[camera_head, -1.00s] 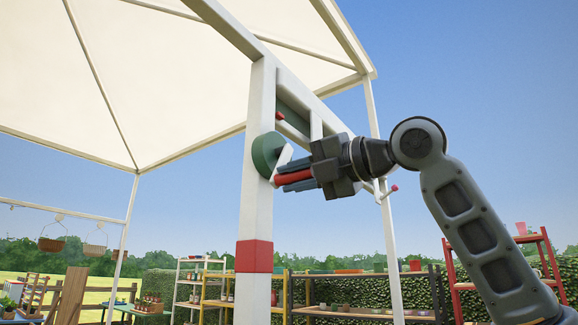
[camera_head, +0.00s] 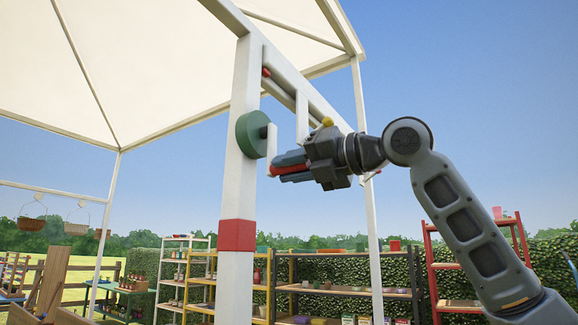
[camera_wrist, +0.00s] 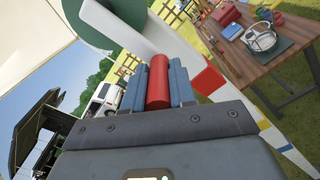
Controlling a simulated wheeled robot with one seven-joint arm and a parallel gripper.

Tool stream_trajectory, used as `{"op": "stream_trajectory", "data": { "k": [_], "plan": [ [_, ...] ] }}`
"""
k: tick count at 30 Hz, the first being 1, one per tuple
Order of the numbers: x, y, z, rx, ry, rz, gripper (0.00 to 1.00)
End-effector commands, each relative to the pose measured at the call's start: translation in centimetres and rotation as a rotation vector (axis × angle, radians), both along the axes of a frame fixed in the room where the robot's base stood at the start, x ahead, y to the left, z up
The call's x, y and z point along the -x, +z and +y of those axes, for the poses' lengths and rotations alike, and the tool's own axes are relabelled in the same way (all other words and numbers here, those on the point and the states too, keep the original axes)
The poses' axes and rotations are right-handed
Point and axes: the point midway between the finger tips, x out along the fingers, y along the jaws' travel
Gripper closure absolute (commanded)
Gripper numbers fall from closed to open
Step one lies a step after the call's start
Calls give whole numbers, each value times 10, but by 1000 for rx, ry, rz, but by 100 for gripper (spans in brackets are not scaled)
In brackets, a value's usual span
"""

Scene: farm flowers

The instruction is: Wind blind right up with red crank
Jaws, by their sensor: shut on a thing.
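The red crank handle (camera_head: 284,168) lies between the fingers of my gripper (camera_head: 284,172), which is shut on it. In the wrist view the handle (camera_wrist: 158,84) shows as a red cylinder between my two blue-grey fingers. The pale crank arm (camera_head: 271,142) joins it to the green round hub (camera_head: 252,134) on the white post (camera_head: 243,180). In the head view the crank arm points down from the hub, with the handle at its lower end. The hub also shows at the top of the wrist view (camera_wrist: 84,22). I cannot clearly make out the blind.
A white beam (camera_head: 290,80) runs from the post under the cream canopy (camera_head: 90,70). A red band (camera_head: 237,235) circles the post. Shelves with pots (camera_head: 340,290) stand behind and below. A wooden table (camera_wrist: 262,65) shows in the wrist view. Open sky surrounds my arm.

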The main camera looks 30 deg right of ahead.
Motion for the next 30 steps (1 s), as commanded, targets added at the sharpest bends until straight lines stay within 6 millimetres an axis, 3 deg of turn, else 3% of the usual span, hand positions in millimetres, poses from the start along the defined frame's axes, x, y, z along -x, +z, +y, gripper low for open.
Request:
{"op": "stream_trajectory", "data": {
  "k": [8,9,16,25,30],
  "plan": [
    [-2,1,-4,-5,-8,1,100],
    [-2,1,-4,-5,-8,1,72],
    [-1,1,-3,-4,-6,0,50],
    [2,1,-3,-3,-5,-1,49],
    [20,0,-15,-3,-5,-4,49]
  ]
}}
